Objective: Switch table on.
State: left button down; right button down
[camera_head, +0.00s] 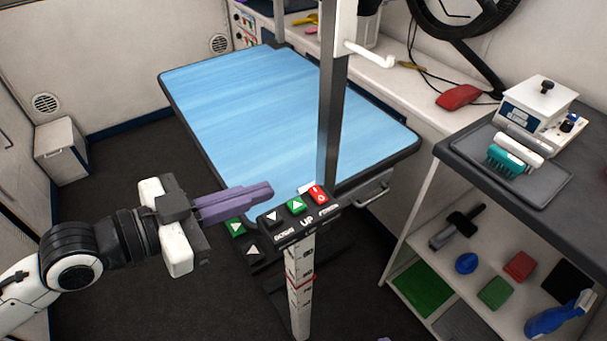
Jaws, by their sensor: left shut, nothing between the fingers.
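The grooming table (290,95) has a light blue top with a dark rim. In front of its near end stands a black control panel (300,226) on a white post with scale marks. My left gripper (268,190) has purple fingers, shut and empty.
A grey upright post (332,120) rises behind the panel. A shelf unit (440,160) with grooming tools stands at right. Dark floor is clear at left.

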pick_arm(q)
jog(key=shift+w+d+r, duration=0.2)
jog(key=shift+d+r, duration=0.05)
jog(key=shift+d, duration=0.2)
jog(key=p, duration=0.2)
send_over(302, 202)
jog(key=shift+w+d+f, duration=0.1)
jog(key=shift+d+f, duration=0.1)
jog(key=shift+f, duration=0.35)
jog(key=shift+w+d+f, duration=0.1)
jog(key=shift+d+f, duration=0.05)
jog(key=shift+f, duration=0.35)
jog(key=f, duration=0.1)
jog(key=f+b, duration=0.1)
jog(key=f, duration=0.1)
jog(key=shift+w+a, duration=0.1)
jog(key=shift+a, duration=0.1)
jog(key=shift+w+a+f, duration=0.1)
jog(key=shift+f, duration=0.55)
